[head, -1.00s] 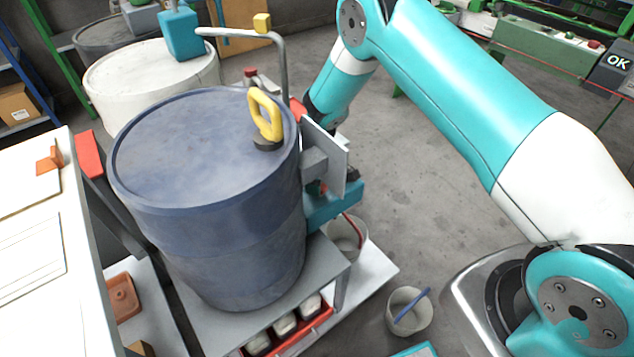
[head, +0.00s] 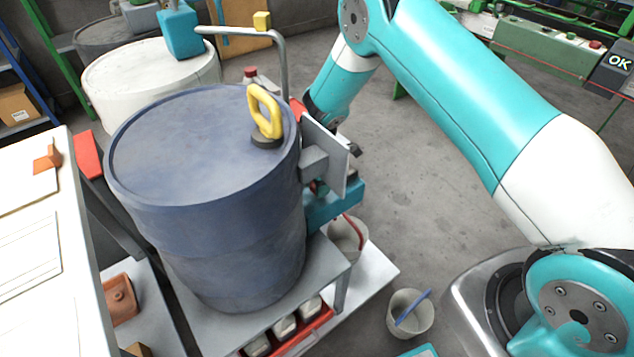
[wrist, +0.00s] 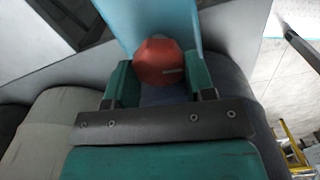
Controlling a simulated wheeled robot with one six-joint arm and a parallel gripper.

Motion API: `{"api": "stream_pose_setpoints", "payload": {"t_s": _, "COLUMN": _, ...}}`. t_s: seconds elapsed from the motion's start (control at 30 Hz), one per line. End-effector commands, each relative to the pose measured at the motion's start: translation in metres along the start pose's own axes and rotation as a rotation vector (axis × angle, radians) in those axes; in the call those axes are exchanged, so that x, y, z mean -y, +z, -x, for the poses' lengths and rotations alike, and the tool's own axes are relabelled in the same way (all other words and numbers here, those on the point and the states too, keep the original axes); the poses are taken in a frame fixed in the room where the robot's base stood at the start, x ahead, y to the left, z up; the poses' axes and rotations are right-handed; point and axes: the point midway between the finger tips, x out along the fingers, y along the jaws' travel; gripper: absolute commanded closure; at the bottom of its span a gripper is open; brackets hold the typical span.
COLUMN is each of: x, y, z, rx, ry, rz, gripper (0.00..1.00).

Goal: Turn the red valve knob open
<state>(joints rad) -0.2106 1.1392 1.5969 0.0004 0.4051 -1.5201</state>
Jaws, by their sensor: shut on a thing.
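The red valve knob (wrist: 160,62) is at the upper middle of the wrist view, faceted, with a pale mark on its face. My gripper (wrist: 159,76) has its green fingers on either side of the knob, shut on it. A teal surface (wrist: 155,18) lies behind the knob. In the head view a grey plate at the drum's right side hides most of my gripper and the knob. A teal part (head: 335,205) shows below that plate.
The blue drum (head: 205,225) stands on a grey stand and carries a yellow handle (head: 266,108) on its lid. The grey plate (head: 325,155) sits close to my wrist. A bucket (head: 410,313) stands on the floor at lower right. Open floor lies right of the drum.

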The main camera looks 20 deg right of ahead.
Motion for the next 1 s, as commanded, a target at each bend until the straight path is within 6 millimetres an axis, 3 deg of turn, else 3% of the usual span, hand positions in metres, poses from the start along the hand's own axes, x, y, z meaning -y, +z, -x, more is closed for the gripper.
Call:
{"api": "stream_pose_setpoints", "payload": {"t_s": 0.4, "x": 0.0013, "y": -0.0009, "z": 0.0001, "rx": -0.001, "ry": -0.002, "rz": 0.158, "gripper": 0.74}}
{"api": "stream_pose_setpoints", "payload": {"t_s": 0.9, "x": 0.0016, "y": -0.0008, "z": 0.0001, "rx": -0.002, "ry": -0.003, "rz": 0.173, "gripper": 0.74}}
{"api": "stream_pose_setpoints", "payload": {"t_s": 0.93, "x": 0.0016, "y": -0.0008, "z": 0.0001, "rx": -0.002, "ry": -0.003, "rz": 0.173, "gripper": 0.43}}
{"api": "stream_pose_setpoints", "payload": {"t_s": 1.0, "x": 0.0014, "y": -0.0007, "z": 0.0001, "rx": -0.002, "ry": -0.003, "rz": 0.172, "gripper": 0.27}}
